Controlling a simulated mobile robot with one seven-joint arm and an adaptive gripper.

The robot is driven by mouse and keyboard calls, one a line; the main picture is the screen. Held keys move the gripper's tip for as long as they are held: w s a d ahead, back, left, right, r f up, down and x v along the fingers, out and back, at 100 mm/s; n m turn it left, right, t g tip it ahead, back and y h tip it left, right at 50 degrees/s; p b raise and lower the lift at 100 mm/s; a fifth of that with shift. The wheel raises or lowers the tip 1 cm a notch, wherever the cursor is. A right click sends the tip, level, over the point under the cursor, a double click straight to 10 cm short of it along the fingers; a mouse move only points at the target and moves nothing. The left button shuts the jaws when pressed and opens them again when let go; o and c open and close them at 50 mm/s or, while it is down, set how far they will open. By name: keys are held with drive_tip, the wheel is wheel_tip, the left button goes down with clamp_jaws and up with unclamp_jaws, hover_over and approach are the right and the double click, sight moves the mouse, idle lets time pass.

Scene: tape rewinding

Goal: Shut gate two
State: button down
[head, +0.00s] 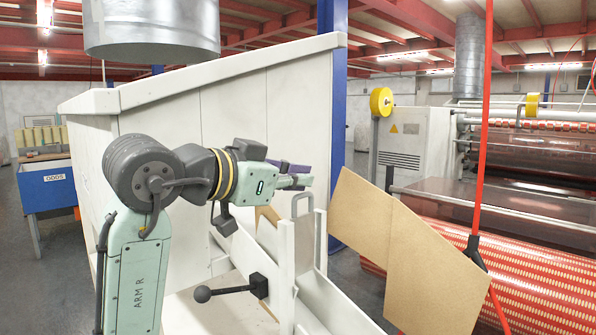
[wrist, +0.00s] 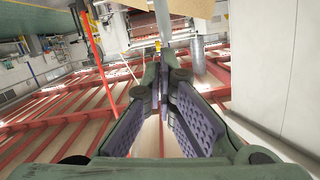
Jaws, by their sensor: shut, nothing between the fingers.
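My gripper (head: 303,176) is at the end of the mint-green arm, in front of the white panelled housing. In the wrist view its purple-padded fingers (wrist: 163,72) are shut with nothing between them. Below and apart from the fingers, a grey upright plate with a loop handle (head: 302,204) stands in a white chute (head: 330,305); it looks like a gate. I see no number on it, so I cannot tell whether it is gate two. A black lever with a ball knob (head: 204,294) sticks out to the left, lower down.
Tan boards (head: 425,255) stand tilted right of the chute. The white housing (head: 300,110) rises behind my arm. A blue post (head: 331,90) stands behind the housing.

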sight(298, 199)
wheel_tip(298, 199, down, 4)
drive_tip(key=shift+r+b, duration=0.25)
drive_tip(key=shift+b, duration=0.95)
drive_tip(key=shift+r, duration=0.1)
